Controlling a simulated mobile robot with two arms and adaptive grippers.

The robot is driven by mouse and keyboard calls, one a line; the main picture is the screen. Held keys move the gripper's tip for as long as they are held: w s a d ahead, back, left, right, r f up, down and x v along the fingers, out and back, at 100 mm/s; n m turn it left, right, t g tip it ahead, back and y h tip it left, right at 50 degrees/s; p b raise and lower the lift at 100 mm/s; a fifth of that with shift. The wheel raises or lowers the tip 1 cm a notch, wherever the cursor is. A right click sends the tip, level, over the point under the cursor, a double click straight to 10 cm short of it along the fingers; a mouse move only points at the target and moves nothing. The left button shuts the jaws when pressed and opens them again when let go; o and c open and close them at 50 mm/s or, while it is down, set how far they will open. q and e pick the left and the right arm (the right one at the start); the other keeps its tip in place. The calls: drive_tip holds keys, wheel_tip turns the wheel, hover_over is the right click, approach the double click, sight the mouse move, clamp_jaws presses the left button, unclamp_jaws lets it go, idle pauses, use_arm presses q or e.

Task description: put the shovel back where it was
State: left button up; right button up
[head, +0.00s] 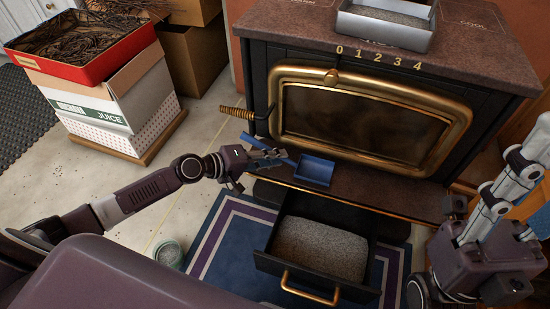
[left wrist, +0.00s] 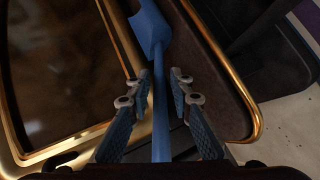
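The shovel (head: 314,170) is blue, with a square scoop and a straight handle. It is in front of the stove door, with its scoop over the dark hearth ledge (head: 400,197); I cannot tell whether they touch. My left gripper (head: 266,158) is around the handle. In the left wrist view the shovel handle (left wrist: 161,125) runs between the two close-set fingertips (left wrist: 161,86), and the scoop (left wrist: 150,28) points away from them. My right arm is folded at the lower right; its fingers do not show clearly.
The stove (head: 370,120) has a coiled handle (head: 238,113) at its left. Below the ledge, an open drawer (head: 310,295) holds grey ash. A metal tray (head: 385,30) of ash stands on top. Stacked boxes (head: 110,100) stand left, and a small round tin (head: 168,252) sits on the floor.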

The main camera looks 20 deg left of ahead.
use_arm(q)
drive_tip(key=o, duration=0.3)
